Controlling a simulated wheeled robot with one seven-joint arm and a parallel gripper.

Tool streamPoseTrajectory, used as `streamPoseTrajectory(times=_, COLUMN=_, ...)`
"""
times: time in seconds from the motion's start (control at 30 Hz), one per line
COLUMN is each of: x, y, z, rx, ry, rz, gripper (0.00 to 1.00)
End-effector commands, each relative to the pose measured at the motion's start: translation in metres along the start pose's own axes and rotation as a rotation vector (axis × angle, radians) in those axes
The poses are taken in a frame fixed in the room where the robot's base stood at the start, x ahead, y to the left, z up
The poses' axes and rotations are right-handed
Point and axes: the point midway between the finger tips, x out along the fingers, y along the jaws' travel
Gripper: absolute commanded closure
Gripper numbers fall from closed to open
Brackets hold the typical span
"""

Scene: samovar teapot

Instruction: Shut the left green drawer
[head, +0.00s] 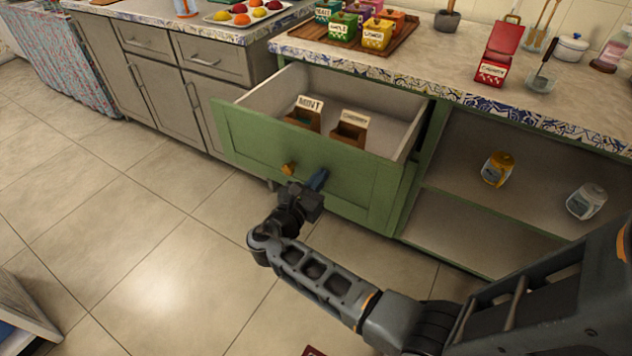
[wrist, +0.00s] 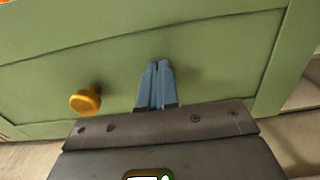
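The green drawer (head: 345,181) is pulled open from the counter at the middle of the head view. Its front (wrist: 215,60) fills most of the wrist view. A round yellow knob (head: 288,169) is on the drawer front; it also shows in the wrist view (wrist: 86,101). My gripper (head: 317,180) is in front of the drawer front, to the right of the knob. Its blue fingers (wrist: 157,80) are together with nothing visible between them, pointing at the green panel. I cannot tell whether the fingertips touch the panel.
Two small boxes with labels (head: 303,113) (head: 350,128) stand inside the drawer. Open shelves to the right hold a yellow jar (head: 497,168) and a clear jar (head: 586,201). A tray of colored tins (head: 343,26) and a red tin (head: 493,68) stand on the counter.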

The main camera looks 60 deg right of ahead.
Motion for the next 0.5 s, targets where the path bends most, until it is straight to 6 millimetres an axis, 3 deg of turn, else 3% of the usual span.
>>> streamPoseTrajectory(times=0.27, x=0.061, y=-0.001, z=0.001, rx=0.000, ry=-0.001, rz=-0.008, gripper=1.00)
streamPoseTrajectory(times=0.5, x=0.128, y=-0.001, z=-0.002, rx=0.001, ry=-0.001, rz=-0.007, gripper=1.00)
